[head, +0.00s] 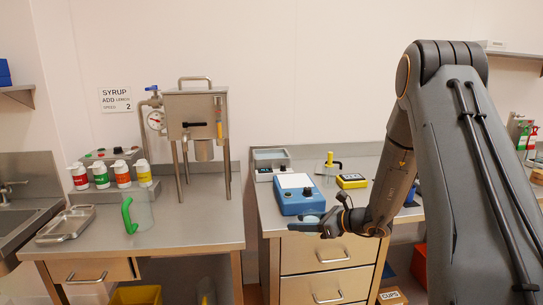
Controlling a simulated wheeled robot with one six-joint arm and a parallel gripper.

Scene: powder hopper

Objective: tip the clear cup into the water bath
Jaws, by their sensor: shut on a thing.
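My gripper (318,226) is over the front edge of the middle bench, just in front of a blue device. It is shut on a small, pale, see-through thing that looks like the clear cup (314,214). The jaws hide much of the cup, so its tilt and contents cannot be told. The water bath (264,175) is a steel box with a pale blue open top at the back left of the same bench. The gripper and cup are apart from it, nearer the front and to the right.
The blue device with a white top (298,193) stands between gripper and bath. A yellow meter (351,181) and a yellow-handled item (329,165) are behind. On the left bench are a steel hopper (195,112), several capped bottles (122,174), a green-handled clear jug (140,212) and a tray (66,225).

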